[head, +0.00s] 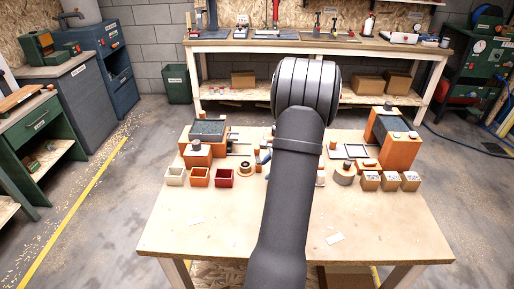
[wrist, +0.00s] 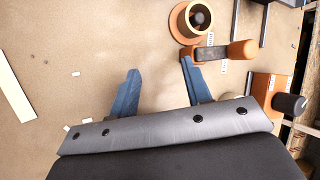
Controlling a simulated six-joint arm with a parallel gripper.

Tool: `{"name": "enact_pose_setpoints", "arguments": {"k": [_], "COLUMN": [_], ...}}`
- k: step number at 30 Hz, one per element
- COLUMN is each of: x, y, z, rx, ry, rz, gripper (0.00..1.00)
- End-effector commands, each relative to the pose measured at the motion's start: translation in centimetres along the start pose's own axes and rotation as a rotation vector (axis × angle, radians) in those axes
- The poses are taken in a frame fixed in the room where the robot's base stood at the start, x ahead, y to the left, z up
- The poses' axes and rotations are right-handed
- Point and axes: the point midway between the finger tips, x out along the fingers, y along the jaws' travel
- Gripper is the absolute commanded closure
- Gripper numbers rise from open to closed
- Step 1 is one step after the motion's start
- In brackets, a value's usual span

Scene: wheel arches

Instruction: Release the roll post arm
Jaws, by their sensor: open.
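My gripper (wrist: 160,66) is open in the wrist view, its two blue fingers spread above the tan table top with nothing between them. An orange arm-like piece with a dark middle (wrist: 206,53), which looks like the roll post arm, lies just beyond the right fingertip. I cannot tell whether that fingertip touches it. Beside it is an orange ring-shaped roll or post (wrist: 182,22) with a dark centre. White tags with small print stand by the arm piece. In the head view my own arm hides most of the gripper and the middle of the table.
An orange block with a dark knob (wrist: 288,102) is at the right in the wrist view. In the head view, small bins (head: 199,177) stand at left and wooden boxes (head: 390,181) at right. Larger orange fixtures stand behind them. The table's front part (head: 210,225) is mostly clear.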

Motion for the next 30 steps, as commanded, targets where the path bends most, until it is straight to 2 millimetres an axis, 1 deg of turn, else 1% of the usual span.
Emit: {"name": "enact_pose_setpoints", "arguments": {"k": [1,3,6,9,12,15,17,20,23,30], "x": [-1.0,-2.5,-4.7,-6.8,-8.3,-8.9,-8.8,-7.9,-6.4,-2.0], "y": [0.1,-0.2,-0.9,-1.5,-1.8,-2.1,-2.3,-2.9,-3.7,-6.5], "z": [-1.0,-1.9,-3.2,-4.4,-5.3,-5.6,-5.6,-5.3,-4.8,-3.5], "rx": [0.152,0.349,0.584,0.749,0.846,0.888,0.897,0.896,0.895,0.892], "ry": [-0.057,-0.149,-0.278,-0.385,-0.457,-0.493,-0.501,-0.501,-0.500,-0.499], "rz": [-0.056,-0.134,-0.237,-0.318,-0.371,-0.394,-0.399,-0.397,-0.395,-0.395], "gripper": [0.55,0.55,0.55,0.55,0.55,0.55,0.55,0.55,0.55,0.55]}}
